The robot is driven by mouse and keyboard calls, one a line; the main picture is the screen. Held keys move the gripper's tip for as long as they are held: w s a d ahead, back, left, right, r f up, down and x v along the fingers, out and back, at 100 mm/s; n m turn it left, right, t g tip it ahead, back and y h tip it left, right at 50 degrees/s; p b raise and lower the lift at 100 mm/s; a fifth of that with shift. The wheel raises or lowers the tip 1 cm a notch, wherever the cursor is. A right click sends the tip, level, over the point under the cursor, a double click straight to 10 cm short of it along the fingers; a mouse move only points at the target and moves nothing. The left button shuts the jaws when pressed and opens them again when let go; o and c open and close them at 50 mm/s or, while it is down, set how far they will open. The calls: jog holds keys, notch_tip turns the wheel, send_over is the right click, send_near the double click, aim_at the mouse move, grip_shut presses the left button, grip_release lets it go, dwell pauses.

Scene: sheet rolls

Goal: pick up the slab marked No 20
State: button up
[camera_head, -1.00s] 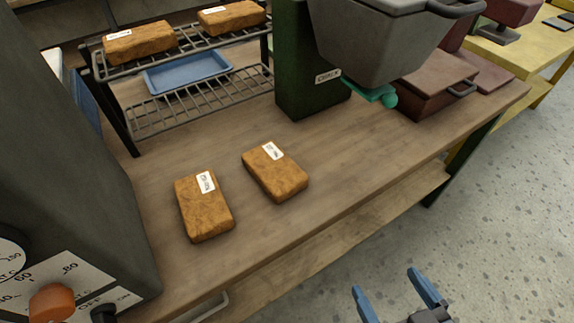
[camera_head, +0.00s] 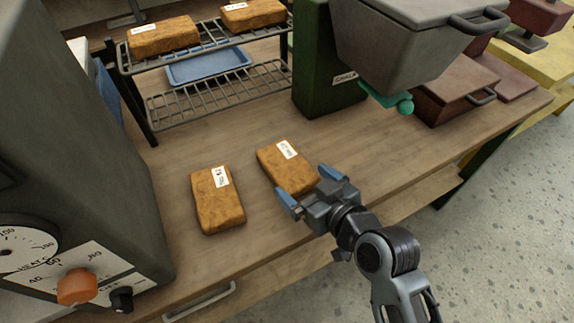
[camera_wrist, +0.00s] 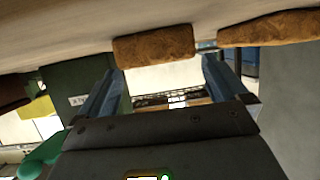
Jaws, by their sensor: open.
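Two brown slabs lie flat on the wooden bench, a left slab (camera_head: 217,205) and a right slab (camera_head: 283,175). Each has a white label on top; the print is too small to read surely, so I cannot tell which is No 20. My gripper (camera_head: 304,181) is open, with blue fingers at the near right end of the right slab, hiding its corner. In the wrist view a slab (camera_wrist: 153,46) shows beyond the open fingers (camera_wrist: 160,68), and another slab (camera_wrist: 272,28) lies off to the right. I see no grip on either.
Two more labelled slabs (camera_head: 163,36) (camera_head: 253,13) lie on the wire rack's upper shelf, with a blue tray (camera_head: 208,67) below. A green machine with a grey hopper (camera_head: 405,40) stands behind right. A grey unit with knobs (camera_head: 75,170) bounds the left. The bench front (camera_head: 255,262) is clear.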

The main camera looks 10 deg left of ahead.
aim_at(295, 174)
jog(key=shift+p+x, duration=0.3)
jog(key=shift+x, duration=1.95)
jog(key=shift+c, duration=0.5)
jog(key=shift+r, duration=0.1)
jog(key=c, duration=0.9)
